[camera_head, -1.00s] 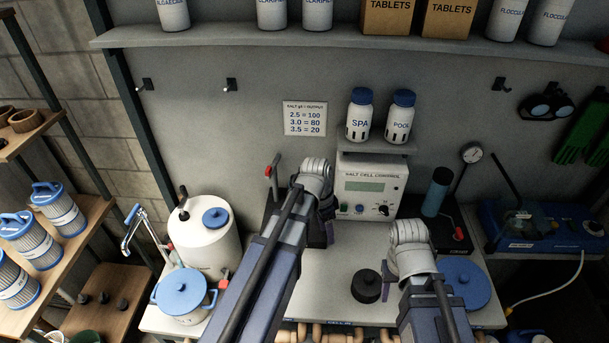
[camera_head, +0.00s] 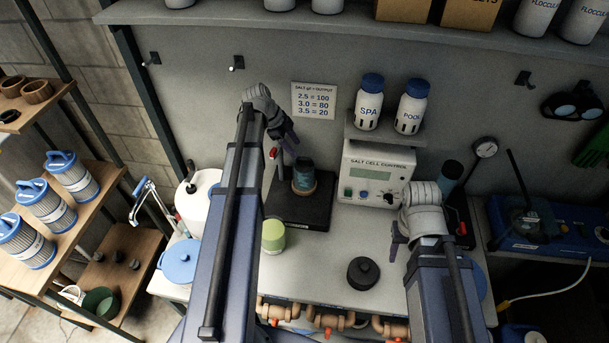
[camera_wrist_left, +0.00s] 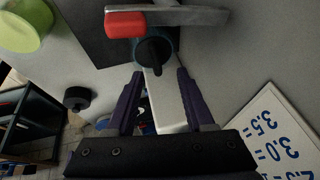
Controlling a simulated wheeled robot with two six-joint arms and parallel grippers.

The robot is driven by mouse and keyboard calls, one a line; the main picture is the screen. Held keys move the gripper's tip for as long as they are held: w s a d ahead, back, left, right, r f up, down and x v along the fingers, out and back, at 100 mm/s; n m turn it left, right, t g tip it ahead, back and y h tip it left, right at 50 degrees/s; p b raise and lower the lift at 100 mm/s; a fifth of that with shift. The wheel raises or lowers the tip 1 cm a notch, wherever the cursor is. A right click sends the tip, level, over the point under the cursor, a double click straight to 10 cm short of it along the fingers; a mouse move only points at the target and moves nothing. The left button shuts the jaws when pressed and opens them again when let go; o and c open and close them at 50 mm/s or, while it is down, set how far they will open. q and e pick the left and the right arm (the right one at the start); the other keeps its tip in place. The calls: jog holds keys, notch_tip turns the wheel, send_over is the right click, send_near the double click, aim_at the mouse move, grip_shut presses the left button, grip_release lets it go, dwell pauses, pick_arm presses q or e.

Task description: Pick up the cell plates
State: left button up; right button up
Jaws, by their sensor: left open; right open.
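I cannot pick out the cell plates for certain. A dark teal cylinder (camera_head: 304,173) with a tan base ring stands upright on a black stand base (camera_head: 300,208) at the counter's back left. My left gripper (camera_head: 291,145) is above and to the left of it, open and apparently empty. In the left wrist view, the jaws (camera_wrist_left: 155,78) are spread, with a dark teal round part (camera_wrist_left: 152,48) beyond their tips and a red-ended metal lever (camera_wrist_left: 165,18) across it. My right gripper (camera_head: 398,238) is open over the counter, in front of the control box; its fingers are partly hidden.
A green-topped jar (camera_head: 273,235) and a black round cap (camera_head: 362,272) stand on the counter (camera_head: 320,260). The salt cell control box (camera_head: 372,175) is behind, below two bottles. A blue-lidded pot (camera_head: 181,262) is at left. Copper pipes run along the front. Counter between jar and cap is clear.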

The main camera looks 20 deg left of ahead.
aim_at(302, 158)
pick_arm(q)
jog(key=shift+d+b+x, duration=0.15)
jog(key=shift+b+x, duration=1.05)
jog(key=shift+x, duration=0.3)
jog(key=shift+d+b+x, duration=0.15)
jog(key=shift+b+x, duration=1.05)
jog(key=shift+x, duration=0.35)
jog(key=shift+s+r, duration=0.1)
jog(key=shift+s, duration=0.1)
grip_shut()
